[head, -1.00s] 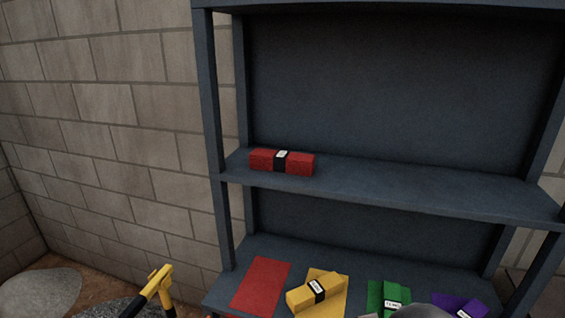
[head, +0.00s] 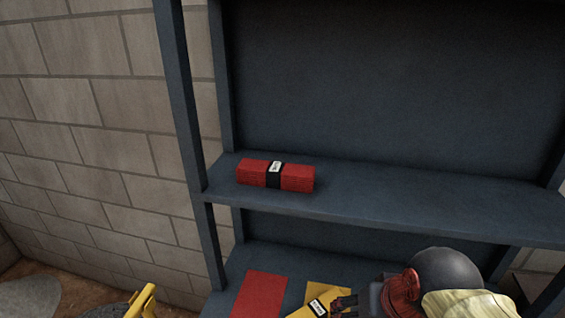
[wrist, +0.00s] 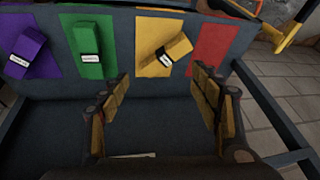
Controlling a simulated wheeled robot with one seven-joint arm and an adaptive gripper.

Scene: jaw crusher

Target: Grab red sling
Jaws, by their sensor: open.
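The red sling (head: 275,174) is a folded red bundle with a black band and white label. It lies on the left part of the upper shelf (head: 420,205) in the head view. It does not show in the wrist view. My gripper (head: 345,302) is at the bottom of the head view, below and to the right of the red sling and apart from it. In the wrist view my gripper (wrist: 160,98) has its fingers spread with nothing between them.
The lower shelf has an empty red mat (head: 260,294), also in the wrist view (wrist: 212,55). Yellow (wrist: 168,54), green (wrist: 86,42) and purple (wrist: 33,51) slings lie there on coloured mats. A shelf post (head: 180,100) stands left of the red sling. The upper shelf is bare to its right.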

